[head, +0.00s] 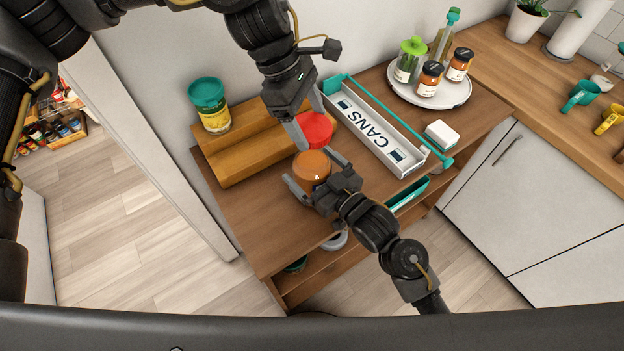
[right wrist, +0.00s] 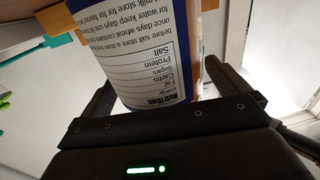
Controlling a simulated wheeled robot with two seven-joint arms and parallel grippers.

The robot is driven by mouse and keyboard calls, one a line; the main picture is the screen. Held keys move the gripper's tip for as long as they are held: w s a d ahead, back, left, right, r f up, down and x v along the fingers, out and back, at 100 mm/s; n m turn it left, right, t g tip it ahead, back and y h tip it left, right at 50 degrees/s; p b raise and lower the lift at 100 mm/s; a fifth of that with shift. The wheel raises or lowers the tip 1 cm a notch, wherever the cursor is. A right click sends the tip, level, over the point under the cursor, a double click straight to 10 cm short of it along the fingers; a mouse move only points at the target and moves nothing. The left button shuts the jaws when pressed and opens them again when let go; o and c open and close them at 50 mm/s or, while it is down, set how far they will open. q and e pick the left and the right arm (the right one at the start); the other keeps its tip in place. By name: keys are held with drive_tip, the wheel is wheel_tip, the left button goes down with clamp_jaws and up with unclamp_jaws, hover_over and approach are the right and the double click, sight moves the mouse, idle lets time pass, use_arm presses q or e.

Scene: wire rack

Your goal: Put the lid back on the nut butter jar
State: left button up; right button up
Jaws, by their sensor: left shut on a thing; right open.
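The nut butter jar (head: 311,168) stands open on the wooden rack top, its brown contents showing from above. In the right wrist view its blue and white nutrition label (right wrist: 143,62) fills the middle. My right gripper (head: 313,168) is open, one finger on either side of the jar; contact cannot be told. The red lid (head: 316,131) is in my left gripper (head: 309,122), which is shut on it. The lid is just beyond the jar in the head view, beside its mouth rather than over it. Its exact height is unclear.
A stepped wooden riser (head: 235,155) with a teal-lidded yellow jar (head: 214,118) is behind to the left. A long CANS bin (head: 372,130) lies to the right, near a white block (head: 442,134). A round tray (head: 399,90) holds several bottles and jars.

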drive_tip(key=shift+c, duration=0.4)
drive_tip(key=c, duration=1.2)
use_arm(q)
hover_over(312, 155)
drive_tip(key=shift+w+a+f, duration=0.1)
drive_tip(key=shift+a+f, duration=0.05)
drive_tip(key=shift+f, duration=1.05)
drive_tip(key=shift+w+a+f, duration=0.1)
drive_tip(key=shift+a+f, duration=0.05)
drive_tip(key=shift+f, duration=1.05)
use_arm(e)
drive_tip(key=shift+c, duration=0.2)
use_arm(q)
drive_tip(key=shift+f, duration=0.1)
drive_tip(key=shift+f, duration=0.8)
drive_tip(key=shift+f, duration=0.55)
